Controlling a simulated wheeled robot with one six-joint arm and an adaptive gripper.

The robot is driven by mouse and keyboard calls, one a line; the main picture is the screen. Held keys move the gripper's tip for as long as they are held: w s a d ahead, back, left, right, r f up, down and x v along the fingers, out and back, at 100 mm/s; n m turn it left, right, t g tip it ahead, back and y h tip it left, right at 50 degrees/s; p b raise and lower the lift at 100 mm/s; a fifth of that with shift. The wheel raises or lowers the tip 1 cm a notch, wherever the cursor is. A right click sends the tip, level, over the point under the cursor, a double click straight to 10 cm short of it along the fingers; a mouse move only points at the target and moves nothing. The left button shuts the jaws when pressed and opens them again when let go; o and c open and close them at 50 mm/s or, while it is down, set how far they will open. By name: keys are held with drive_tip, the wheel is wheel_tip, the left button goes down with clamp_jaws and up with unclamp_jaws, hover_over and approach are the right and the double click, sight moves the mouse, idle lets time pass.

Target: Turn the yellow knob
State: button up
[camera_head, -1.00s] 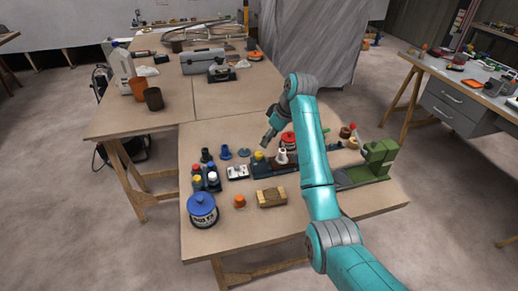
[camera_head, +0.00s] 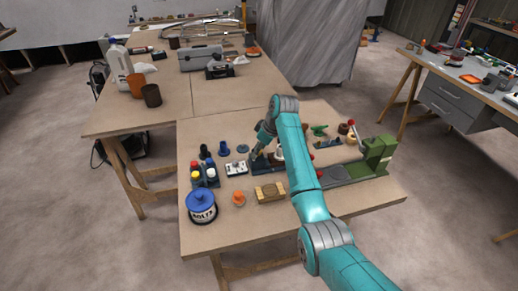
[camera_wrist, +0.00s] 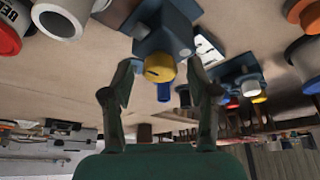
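The yellow knob (camera_wrist: 158,68) sits on a dark blue fixture (camera_wrist: 168,28) in the wrist view, which shows the bench upside down. My gripper (camera_wrist: 161,66) is open, with one finger on each side of the knob. Gaps show between the fingers and the knob, so it is not clamped. In the head view my gripper (camera_head: 256,153) is low over the left end of the dark fixture (camera_head: 268,168), and it hides the knob there.
A blue-lidded tin (camera_head: 201,207), an orange piece (camera_head: 238,198) and a wooden block (camera_head: 270,192) are in front. A green machine (camera_head: 376,158) stands at right.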

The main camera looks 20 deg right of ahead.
clamp_jaws()
